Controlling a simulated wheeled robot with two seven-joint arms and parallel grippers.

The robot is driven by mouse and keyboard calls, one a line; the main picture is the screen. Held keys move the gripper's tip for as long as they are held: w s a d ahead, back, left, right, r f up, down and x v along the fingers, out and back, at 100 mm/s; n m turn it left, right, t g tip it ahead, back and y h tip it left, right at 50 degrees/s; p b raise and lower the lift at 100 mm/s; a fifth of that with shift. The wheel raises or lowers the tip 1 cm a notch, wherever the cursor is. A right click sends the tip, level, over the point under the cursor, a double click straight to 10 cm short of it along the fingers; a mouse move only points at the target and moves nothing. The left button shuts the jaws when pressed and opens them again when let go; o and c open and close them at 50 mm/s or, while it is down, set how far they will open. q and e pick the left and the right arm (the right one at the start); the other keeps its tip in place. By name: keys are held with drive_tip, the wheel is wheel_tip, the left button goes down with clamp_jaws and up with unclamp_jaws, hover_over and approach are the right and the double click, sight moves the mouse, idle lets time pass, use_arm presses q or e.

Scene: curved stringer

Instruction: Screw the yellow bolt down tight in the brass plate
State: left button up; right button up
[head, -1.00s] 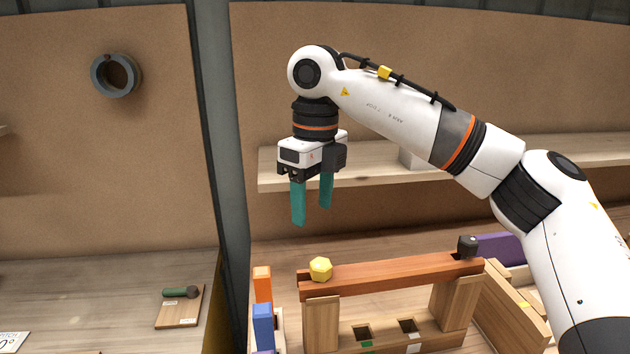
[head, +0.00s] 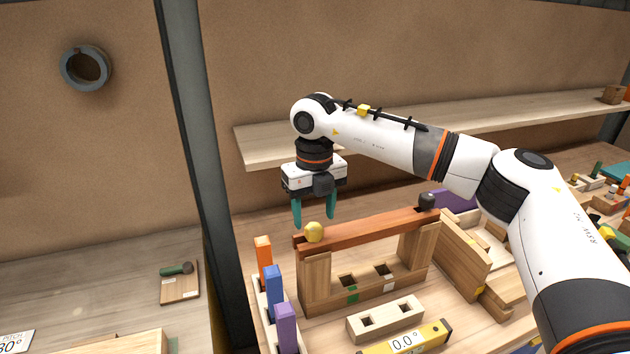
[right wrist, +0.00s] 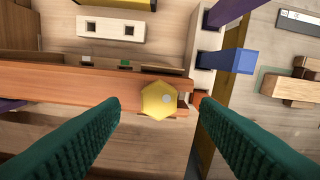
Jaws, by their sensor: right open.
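The yellow bolt (head: 314,232) shows a faceted head at the left end of a reddish-brown beam (head: 370,229). In the right wrist view its hexagonal head (right wrist: 157,101) lies between my two fingers, apart from both. I cannot make out a brass plate; the head covers what is directly under it. My right gripper (head: 314,220) has teal fingers, is open and empty, and points down just above the bolt. My left gripper is not in view.
The beam rests on wooden uprights (head: 315,283), with a black knob (head: 427,201) at its right end. Orange, blue (head: 274,290) and purple (head: 286,328) blocks stand at the left. A pale block with square holes (head: 385,320) and a yellow level (head: 405,341) lie in front. A shelf (head: 262,147) is behind.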

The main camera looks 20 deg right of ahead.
sight(313, 228)
drive_tip(key=shift+f+p, duration=0.4)
drive_tip(key=shift+f, duration=1.45)
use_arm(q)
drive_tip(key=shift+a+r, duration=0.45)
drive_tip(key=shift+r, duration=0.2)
use_arm(e)
drive_tip(key=shift+c, duration=0.7)
drive_tip(key=c, duration=1)
drive_tip(key=shift+f+m+b, duration=0.1)
drive_tip(key=shift+m+b, duration=0.2)
drive_tip(key=shift+m, duration=0.5)
drive_tip(key=shift+c, duration=0.2)
drive_tip(key=m+b, duration=0.1)
drive_tip(key=m, duration=0.3)
drive_tip(key=shift+f+m, duration=0.1)
drive_tip(key=shift+m, duration=0.2)
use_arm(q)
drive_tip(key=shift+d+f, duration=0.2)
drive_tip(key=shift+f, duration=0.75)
use_arm(e)
drive_tip(key=shift+a+m, duration=0.1)
drive_tip(key=shift+m, duration=0.9)
